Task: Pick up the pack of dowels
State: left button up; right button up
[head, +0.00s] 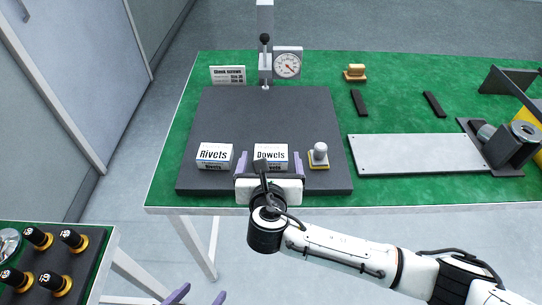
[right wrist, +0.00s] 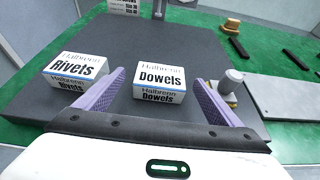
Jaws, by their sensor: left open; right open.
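The pack of dowels (head: 271,153) is a small white box with a blue stripe, lettered "Dowels", lying on the dark grey plate (head: 262,115). In the right wrist view the pack (right wrist: 159,80) sits between the purple fingers of my right gripper (right wrist: 163,90), with a gap on each side. In the head view my right gripper (head: 269,165) is open at the near side of the pack and hides its lower front. My left gripper (head: 199,296) is open and empty at the bottom edge, away from the pack; only its purple fingertips show.
A similar Rivets box (head: 214,154) stands left of the pack. A silver-knobbed piece on a yellow base (head: 319,155) stands close right. A dial gauge stand (head: 287,66) is behind. The plate's middle is clear.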

aim_at(271, 152)
jog(key=x, duration=0.4)
jog(key=shift+r, duration=0.1)
jog(key=c, duration=1.2)
